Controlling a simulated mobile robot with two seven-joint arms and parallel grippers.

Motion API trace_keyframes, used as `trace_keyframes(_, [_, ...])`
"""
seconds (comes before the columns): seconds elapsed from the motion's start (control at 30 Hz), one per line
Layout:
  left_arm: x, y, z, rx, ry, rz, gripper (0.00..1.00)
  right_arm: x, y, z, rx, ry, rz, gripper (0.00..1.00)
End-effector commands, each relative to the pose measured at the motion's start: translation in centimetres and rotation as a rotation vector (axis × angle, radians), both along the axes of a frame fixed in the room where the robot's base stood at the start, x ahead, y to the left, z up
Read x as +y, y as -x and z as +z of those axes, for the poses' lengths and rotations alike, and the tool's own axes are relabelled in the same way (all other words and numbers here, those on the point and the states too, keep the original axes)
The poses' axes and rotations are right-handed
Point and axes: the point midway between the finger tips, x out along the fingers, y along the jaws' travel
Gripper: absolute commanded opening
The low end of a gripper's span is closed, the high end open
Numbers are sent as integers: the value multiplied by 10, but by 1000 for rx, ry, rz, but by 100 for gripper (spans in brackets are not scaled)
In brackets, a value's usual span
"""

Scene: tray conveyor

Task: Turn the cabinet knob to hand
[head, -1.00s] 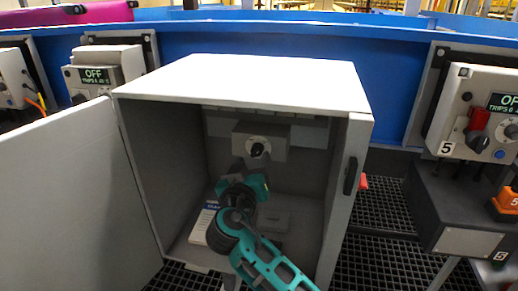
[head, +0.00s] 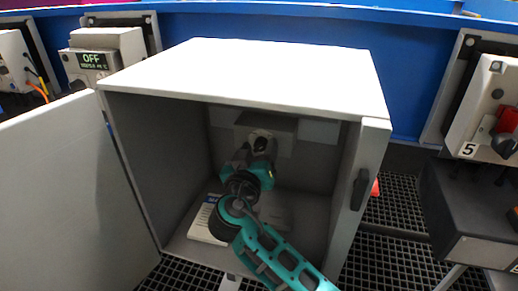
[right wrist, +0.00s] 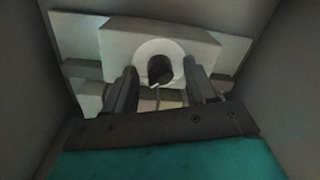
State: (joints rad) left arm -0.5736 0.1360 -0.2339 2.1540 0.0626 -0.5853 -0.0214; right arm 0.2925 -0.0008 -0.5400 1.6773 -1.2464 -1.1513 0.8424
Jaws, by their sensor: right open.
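The grey cabinet (head: 240,75) stands open, its door (head: 65,190) swung out to the left. Inside on the back wall is a light box (head: 285,127) with a dark knob on a pale round plate. My right gripper (head: 261,143) reaches into the cabinet and is open. Its fingers show on either side of the knob in the wrist view; I cannot tell whether they touch it. In the head view the gripper mostly hides the knob. My left gripper is not in view.
A white booklet (head: 207,222) lies on the cabinet floor left of my arm. A black handle (head: 360,190) is on the right front edge. Other control boxes (head: 95,63) stand outside, with dark grating below.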

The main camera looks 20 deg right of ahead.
Motion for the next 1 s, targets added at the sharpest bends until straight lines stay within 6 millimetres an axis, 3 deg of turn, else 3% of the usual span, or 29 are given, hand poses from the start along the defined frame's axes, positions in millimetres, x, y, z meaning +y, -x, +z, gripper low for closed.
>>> trace_keyframes(0.07, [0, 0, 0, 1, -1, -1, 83, 0, 0, 0, 0, 0, 0, 56])
trace_keyframes(0.63, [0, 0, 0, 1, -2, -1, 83, 0, 0, 0, 1, 0, -1, 2])
trace_keyframes(1.0, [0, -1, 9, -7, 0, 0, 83, -1, 0, 2, 38, 57, -3, 2])
